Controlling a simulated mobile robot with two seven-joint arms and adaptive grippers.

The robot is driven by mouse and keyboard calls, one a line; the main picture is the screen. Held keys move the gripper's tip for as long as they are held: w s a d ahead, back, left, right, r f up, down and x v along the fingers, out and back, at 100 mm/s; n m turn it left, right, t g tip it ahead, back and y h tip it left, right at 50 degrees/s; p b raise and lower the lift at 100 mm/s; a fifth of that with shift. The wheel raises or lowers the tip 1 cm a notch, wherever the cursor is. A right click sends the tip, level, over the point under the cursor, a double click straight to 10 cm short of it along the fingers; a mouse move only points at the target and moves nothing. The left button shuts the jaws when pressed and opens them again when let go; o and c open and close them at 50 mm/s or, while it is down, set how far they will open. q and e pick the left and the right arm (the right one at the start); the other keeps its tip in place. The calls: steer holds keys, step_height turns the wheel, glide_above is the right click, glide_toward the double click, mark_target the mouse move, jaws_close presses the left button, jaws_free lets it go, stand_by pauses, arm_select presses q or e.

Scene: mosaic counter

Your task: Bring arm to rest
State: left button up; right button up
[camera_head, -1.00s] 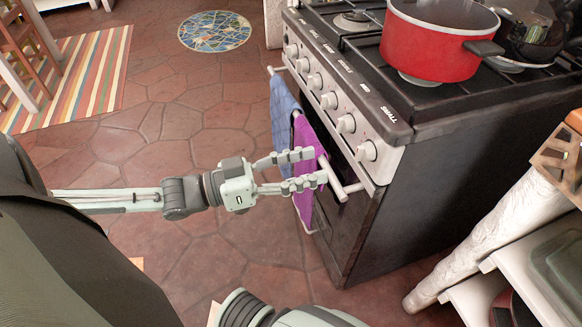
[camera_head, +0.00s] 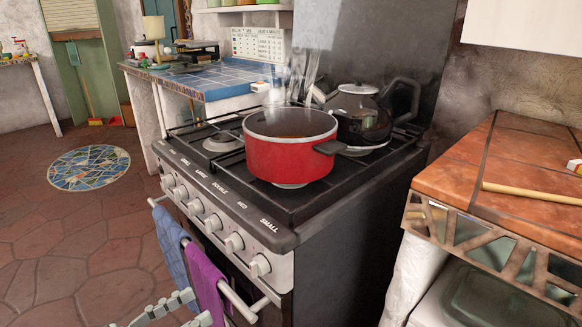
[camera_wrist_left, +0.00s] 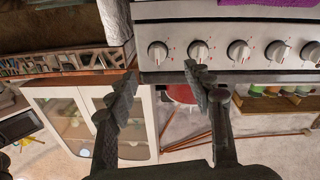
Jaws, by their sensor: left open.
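My left gripper (camera_head: 198,306) shows only by its pale grey fingertips at the bottom edge of the head view, beside the purple towel (camera_head: 208,283). In the left wrist view the left gripper (camera_wrist_left: 161,73) has its two dark fingers spread with nothing between them. The oven handle (camera_head: 238,303) runs along the stove front just right of the fingertips. I cannot tell whether they touch the towel. The rest of the left arm is out of the head view. My right gripper is in neither view.
The black stove (camera_head: 345,226) carries a red pot (camera_head: 290,158) and a dark kettle (camera_head: 362,122). A blue towel (camera_head: 172,250) also hangs on the handle. A tiled counter (camera_head: 500,172) stands at right. Open floor (camera_head: 60,250) lies at left.

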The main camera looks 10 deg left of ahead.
arm_select(q)
steer(key=a+f+n+g+y, duration=0.1)
steer(key=a+f+y, duration=0.1)
steer(key=f+y, duration=0.35)
steer(key=a+f+n+g+y, duration=0.1)
steer(key=a+f+g+y, duration=0.1)
steer(key=f, duration=0.7)
steer(key=a+f+n+g+y, duration=0.1)
steer(key=a+f+y, duration=0.2)
steer(key=f, duration=0.5)
steer(key=s+d+f+n+g+y, duration=0.1)
steer(key=s+d+f+g+y, duration=0.1)
steer(key=s+f+g, duration=0.4)
step_height(320, 180, down, 3)
steer(key=s+d, duration=0.1)
steer(key=s, duration=0.1)
steer(key=shift+s+n+g+y, duration=0.3)
steer(key=shift+g+y, duration=0.05)
steer(key=shift+g, duration=0.05)
